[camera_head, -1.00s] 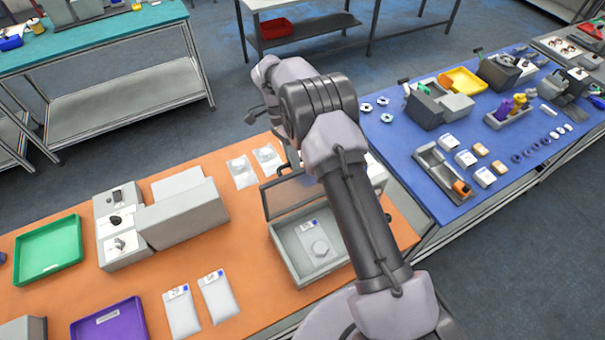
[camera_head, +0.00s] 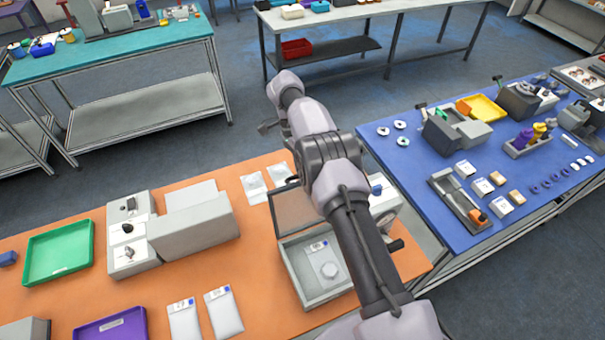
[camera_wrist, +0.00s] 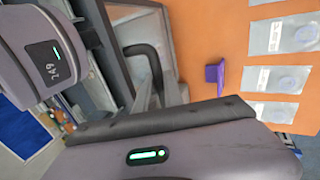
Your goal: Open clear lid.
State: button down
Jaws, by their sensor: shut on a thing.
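A grey box (camera_head: 305,300) stands on the orange table with its clear, grey-framed lid (camera_head: 291,211) raised at the back edge. A white packet with a round piece (camera_head: 328,271) lies inside the box. My arm crosses in front of the box's right side and hides part of the lid. In the wrist view my gripper (camera_wrist: 157,98) is shut at a dark looped handle (camera_wrist: 143,50), beside the grey frame; the exact contact is partly hidden.
On the orange table (camera_head: 260,250) are a grey device (camera_head: 190,225), a green tray (camera_head: 58,253), a purple tray (camera_head: 112,326) and several clear packets (camera_head: 222,310). A white device (camera_head: 383,195) stands right of the box. A crowded blue table (camera_head: 400,170) adjoins at the right.

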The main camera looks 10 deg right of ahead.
jog(key=c, duration=1.5)
grip_release()
jog(key=shift+o, duration=0.2)
notch_tip(320, 180, up, 3)
jog(key=shift+r, duration=0.15)
jog(key=shift+s+d+r+b, duration=0.15)
jog(key=shift+s+b, duration=0.1)
jog(key=shift+b, duration=0.2)
jog(key=s+d+r+b, duration=0.1)
jog(key=s+b, duration=0.3)
jog(key=s, duration=1.1)
jog(key=shift+s+d+r, duration=0.15)
jog(key=shift+d+r, duration=0.1)
jog(key=shift+d, duration=0.25)
